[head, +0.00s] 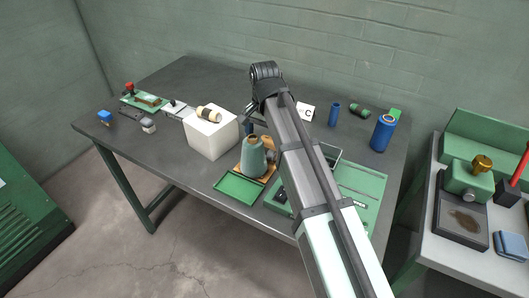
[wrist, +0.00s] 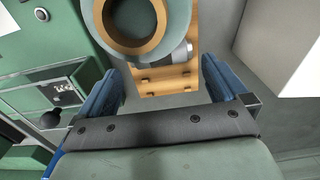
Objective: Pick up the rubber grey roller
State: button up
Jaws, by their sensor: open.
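A short grey cylinder (wrist: 181,54) with a pale end lies on a wooden board (wrist: 165,84) in the wrist view. It may be the grey roller; its rubber surface cannot be confirmed. A grey-green spool (wrist: 178,12) with a tan ring hides part of it. In the head view this spool (head: 252,160) stands between the white block and the green trays, and my arm covers part of the area. My gripper (wrist: 160,88) is open, with blue fingers either side of the board and nothing held between them.
A white block (head: 212,139) with a cream-and-black roller (head: 209,114) on top stands left of the spool. A green tray (head: 240,187) lies in front. Blue cylinders (head: 383,133) stand at the right. The dark table (head: 180,83) is clear at the back left.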

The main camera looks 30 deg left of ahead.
jog(key=shift+f, duration=2)
jog(key=shift+c, duration=0.2)
jog(key=c, duration=0.8)
